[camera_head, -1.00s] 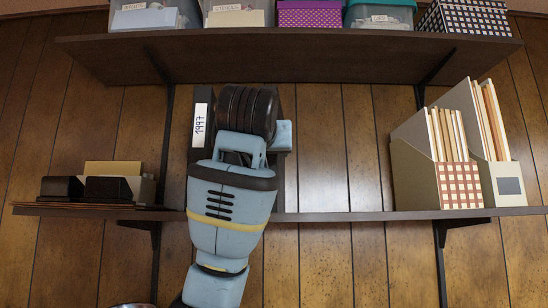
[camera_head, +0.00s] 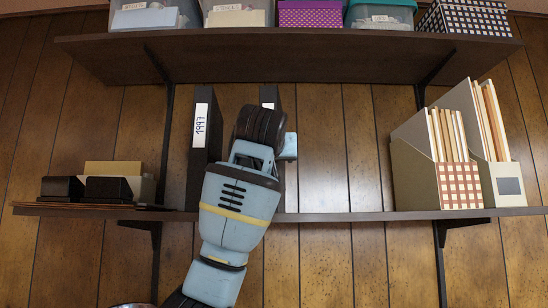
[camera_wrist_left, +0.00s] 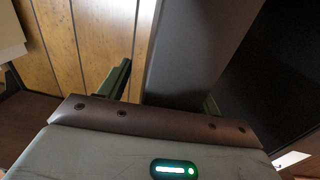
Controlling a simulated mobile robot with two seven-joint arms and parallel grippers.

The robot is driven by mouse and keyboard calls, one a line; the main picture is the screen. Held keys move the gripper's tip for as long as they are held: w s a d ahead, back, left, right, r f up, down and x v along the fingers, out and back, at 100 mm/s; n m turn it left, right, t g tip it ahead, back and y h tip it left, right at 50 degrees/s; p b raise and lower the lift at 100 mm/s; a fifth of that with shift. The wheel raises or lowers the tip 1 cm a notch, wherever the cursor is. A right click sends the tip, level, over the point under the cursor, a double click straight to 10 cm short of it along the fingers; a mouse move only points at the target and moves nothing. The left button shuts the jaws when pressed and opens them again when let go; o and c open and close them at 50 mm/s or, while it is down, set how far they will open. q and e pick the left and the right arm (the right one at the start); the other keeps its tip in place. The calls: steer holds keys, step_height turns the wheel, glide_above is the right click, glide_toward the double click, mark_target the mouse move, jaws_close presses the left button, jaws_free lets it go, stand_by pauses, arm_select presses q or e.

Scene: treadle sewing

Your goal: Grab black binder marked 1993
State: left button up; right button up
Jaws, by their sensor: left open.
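A black binder (camera_head: 200,135) stands upright on the lower shelf, its white spine label reading 1997. To its right is a second black binder (camera_head: 270,95); only its top and a sliver of pale label show above my arm, so its number is hidden. My left gripper (camera_head: 262,128) is in front of this second binder. In the left wrist view the two fingers of my open left gripper (camera_wrist_left: 165,92) are apart, with a dark grey upright panel (camera_wrist_left: 195,50) between them, seemingly the binder. I cannot tell whether they touch it. My right gripper is not in view.
The lower shelf (camera_head: 340,215) has free room right of the binders, up to upright file holders (camera_head: 460,185). Dark boxes (camera_head: 108,188) sit at its left. The upper shelf (camera_head: 300,60) overhangs the binders and carries several storage boxes.

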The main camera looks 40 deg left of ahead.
arm_select(q)
jaws_close()
steer(key=shift+r, duration=0.2)
stand_by(0.3)
